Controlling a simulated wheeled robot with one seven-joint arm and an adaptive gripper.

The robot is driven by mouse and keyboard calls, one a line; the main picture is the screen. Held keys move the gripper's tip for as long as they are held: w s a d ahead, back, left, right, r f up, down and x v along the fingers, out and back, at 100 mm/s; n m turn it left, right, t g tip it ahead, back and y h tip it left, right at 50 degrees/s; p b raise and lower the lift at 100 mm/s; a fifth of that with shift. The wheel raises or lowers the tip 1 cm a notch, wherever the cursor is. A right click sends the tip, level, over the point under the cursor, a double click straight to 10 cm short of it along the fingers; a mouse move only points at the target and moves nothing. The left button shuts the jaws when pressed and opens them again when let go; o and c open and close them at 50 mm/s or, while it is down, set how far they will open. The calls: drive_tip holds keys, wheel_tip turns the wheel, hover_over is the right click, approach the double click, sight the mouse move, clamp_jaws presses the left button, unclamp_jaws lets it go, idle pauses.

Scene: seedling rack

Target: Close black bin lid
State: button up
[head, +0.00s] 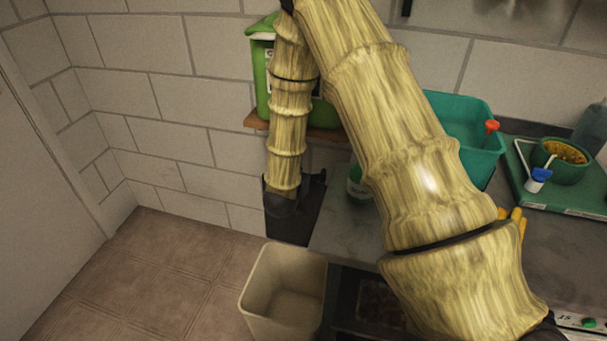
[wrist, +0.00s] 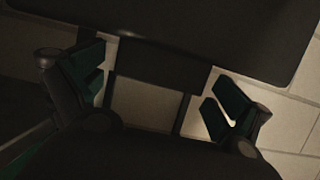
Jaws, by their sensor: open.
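A large dark panel with a rounded corner (wrist: 225,35), which looks like the lid, fills the top of the wrist view beyond the fingers. I cannot tell whether the fingers touch it, or its exact angle.
An open beige bin (head: 256,291) stands in front of the black bin. The counter (head: 338,232) is to the right, with a teal tub (head: 470,112) and a green tray (head: 575,205). A wooden shelf (head: 258,121) holds a green box (head: 261,75) above. Floor at left is clear.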

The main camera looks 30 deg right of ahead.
drive_tip(key=c, duration=1.4)
drive_tip(key=shift+a, duration=0.1)
drive_tip(key=shift+c, duration=0.2)
